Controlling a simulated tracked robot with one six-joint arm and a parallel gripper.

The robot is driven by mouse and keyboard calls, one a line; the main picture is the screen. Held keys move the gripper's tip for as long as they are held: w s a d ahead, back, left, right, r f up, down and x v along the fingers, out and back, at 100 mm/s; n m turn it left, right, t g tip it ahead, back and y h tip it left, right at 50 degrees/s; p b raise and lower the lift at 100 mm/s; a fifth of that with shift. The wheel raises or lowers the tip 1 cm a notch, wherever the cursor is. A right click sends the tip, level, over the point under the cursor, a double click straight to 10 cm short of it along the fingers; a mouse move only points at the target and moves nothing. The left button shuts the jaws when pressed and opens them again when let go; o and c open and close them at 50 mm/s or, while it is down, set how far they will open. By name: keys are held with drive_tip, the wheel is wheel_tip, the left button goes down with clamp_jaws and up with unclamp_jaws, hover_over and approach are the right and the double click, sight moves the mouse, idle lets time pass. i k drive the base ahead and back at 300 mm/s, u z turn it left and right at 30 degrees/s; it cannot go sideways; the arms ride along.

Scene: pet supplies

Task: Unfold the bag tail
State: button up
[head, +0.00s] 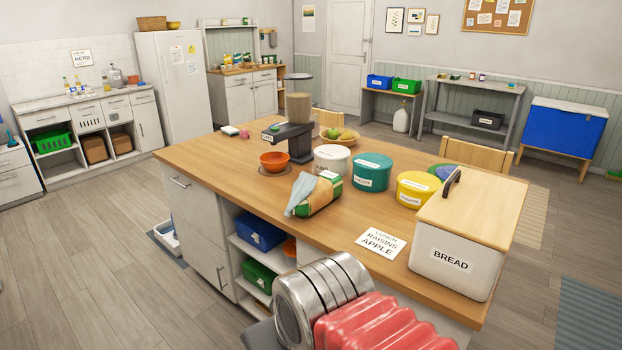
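A green and orange bag (321,197) lies on the wooden top of the island, close to its front edge. A pale blue-grey tail (300,191) is at the bag's left end and slopes down toward the counter. It looks creased; I cannot tell how it is folded. A white label shows at the bag's upper right. My gripper is not in view. Only what seems to be my arm, with silver and red ridged parts, shows at the bottom, well short of the bag.
A grey dispenser (290,132) and an orange bowl (275,161) stand behind the bag. White (332,160), teal (372,173) and yellow (416,190) tubs stand to its right. A BREAD box (450,258) fills the island's right end.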

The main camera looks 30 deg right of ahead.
sight(302, 187)
drive_tip(key=u, duration=0.05)
drive_tip(key=i, duration=1)
drive_tip(key=z, duration=0.05)
